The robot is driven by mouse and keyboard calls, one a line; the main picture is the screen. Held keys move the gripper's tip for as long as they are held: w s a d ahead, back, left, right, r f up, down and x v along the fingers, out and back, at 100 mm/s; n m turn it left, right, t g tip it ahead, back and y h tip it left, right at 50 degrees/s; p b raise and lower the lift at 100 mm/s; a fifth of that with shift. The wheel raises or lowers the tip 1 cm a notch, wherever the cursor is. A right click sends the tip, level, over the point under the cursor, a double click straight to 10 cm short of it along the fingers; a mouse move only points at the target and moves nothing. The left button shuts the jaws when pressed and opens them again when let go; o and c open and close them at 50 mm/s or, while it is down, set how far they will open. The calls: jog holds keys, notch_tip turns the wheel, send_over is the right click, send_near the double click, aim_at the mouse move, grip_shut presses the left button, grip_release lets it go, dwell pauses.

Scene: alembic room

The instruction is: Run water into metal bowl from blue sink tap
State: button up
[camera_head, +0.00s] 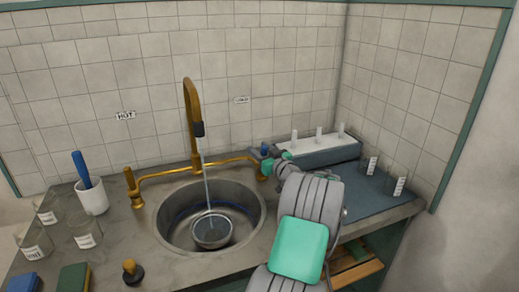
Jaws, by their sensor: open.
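The brass tap (191,100) arches over the round metal sink (160,228), with a dark nozzle at its end. A thin stream of water (206,178) falls from the nozzle into the metal bowl (212,243), which sits upright on the sink floor below it. The blue tap handle (264,149) is at the right end of the brass pipe, on the side of the "COLD" label. My gripper (276,161) is open beside this handle, with its green fingertips close to it. I cannot tell whether they touch. My arm covers part of the counter right of the sink.
Another brass tap handle (132,190) stands left, under the "HOT" label (125,116). A white cup (93,197) with a blue-handled tool, labelled glasses (85,230), sponges (74,278) and a stopper (132,272) crowd the left counter. A pegged rack (325,152) and glasses (397,182) stand right.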

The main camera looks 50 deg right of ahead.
grip_shut()
dwell(0.5)
jog(key=shift+w, duration=0.1)
dwell(0.9)
